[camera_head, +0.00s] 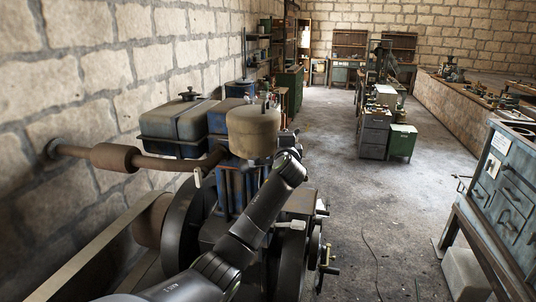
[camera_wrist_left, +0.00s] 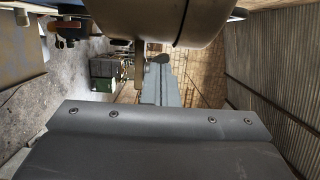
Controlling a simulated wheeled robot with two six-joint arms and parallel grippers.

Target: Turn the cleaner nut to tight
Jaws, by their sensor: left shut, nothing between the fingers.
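The cleaner (camera_head: 253,131) is a tan drum on top of the engine. A small fitting (camera_head: 266,103) shows at its top, too small to tell as the nut or its turn. My left arm reaches up from the bottom to the drum's right side. My left gripper (camera_head: 290,138) is just beyond the wrist there, its fingers partly hidden. In the left wrist view the gripper (camera_wrist_left: 160,78) is shut and empty, pointing away from the camera. The cleaner (camera_wrist_left: 155,18) fills the top of that view, close to the fingers; contact cannot be told. My right gripper is not in view.
An exhaust pipe (camera_head: 115,157) runs from the stone wall to the engine. A dark tank (camera_head: 180,122) stands behind it. The flywheel (camera_head: 186,225) and belt (camera_head: 95,250) are at lower left. The floor (camera_head: 375,220) to the right is mostly clear, with a blue cabinet (camera_head: 508,190) beyond.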

